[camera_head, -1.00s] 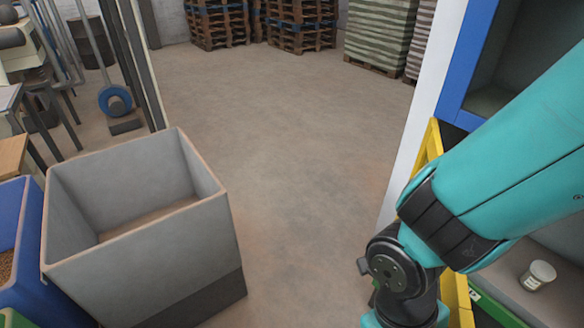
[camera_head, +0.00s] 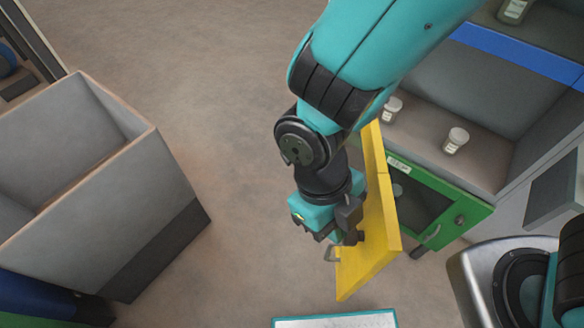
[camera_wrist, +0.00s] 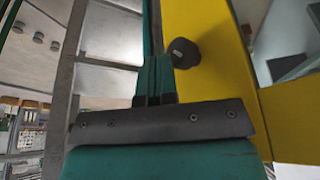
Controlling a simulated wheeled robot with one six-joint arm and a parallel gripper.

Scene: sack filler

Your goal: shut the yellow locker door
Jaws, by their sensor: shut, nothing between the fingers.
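The yellow locker door (camera_head: 378,235) stands open, swung out from the locker and seen nearly edge-on in the head view. In the wrist view, its yellow face (camera_wrist: 215,80) fills the upper right, with a dark knob (camera_wrist: 183,53) on it. My gripper (camera_wrist: 155,78) is shut and empty, its fingers beside the knob on the left. I cannot tell whether they touch the door. In the head view, my wrist hangs at the door's left side and hides part of it.
The locker has a shelf with small white jars (camera_head: 456,140) and a green door (camera_head: 435,205) with a window. A grey bin (camera_head: 110,200) stands at the left. Bare floor (camera_head: 220,110) lies between bin and door. A white board with a teal edge (camera_head: 335,321) shows at the bottom.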

